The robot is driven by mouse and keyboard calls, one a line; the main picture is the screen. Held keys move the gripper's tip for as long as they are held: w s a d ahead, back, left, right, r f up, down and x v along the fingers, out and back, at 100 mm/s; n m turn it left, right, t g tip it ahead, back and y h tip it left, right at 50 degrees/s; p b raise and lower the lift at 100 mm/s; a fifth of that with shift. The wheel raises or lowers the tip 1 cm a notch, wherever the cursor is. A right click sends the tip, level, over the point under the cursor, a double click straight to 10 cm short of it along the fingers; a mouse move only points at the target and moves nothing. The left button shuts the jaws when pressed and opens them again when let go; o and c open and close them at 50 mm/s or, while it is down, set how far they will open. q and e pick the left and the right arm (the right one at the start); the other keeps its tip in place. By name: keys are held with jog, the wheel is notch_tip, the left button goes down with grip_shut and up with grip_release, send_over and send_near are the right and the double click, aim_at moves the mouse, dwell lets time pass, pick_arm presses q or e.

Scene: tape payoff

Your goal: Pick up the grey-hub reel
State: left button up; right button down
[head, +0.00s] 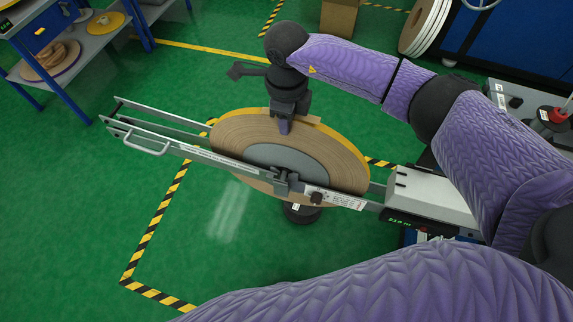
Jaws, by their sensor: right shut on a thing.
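The grey-hub reel (235,140) is a large wound tan disc with a grey centre and a yellow edge along its far side. It stands tilted between the long metal rails of a holder (165,140), whose near rail and clamp cross in front of its hub. My right gripper (285,127) comes down from above and is shut on the reel's upper edge. One purple finger shows against the near face; the other finger is hidden behind the reel. My left gripper is out of view.
A blue shelf rack (75,75) with other reels stands at the upper left. A white-sided reel (425,27) leans by a blue cabinet at the upper right. A cardboard box (339,17) stands at the back. Green floor left of the holder is clear, with striped tape.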

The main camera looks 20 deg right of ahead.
dwell(0.7)
jog(key=shift+r, duration=0.15)
jog(key=shift+w+r, duration=0.15)
jog(key=shift+r, duration=0.35)
notch_tip(320, 180, up, 27)
jog(key=p, duration=0.4)
jog(key=shift+f, duration=0.15)
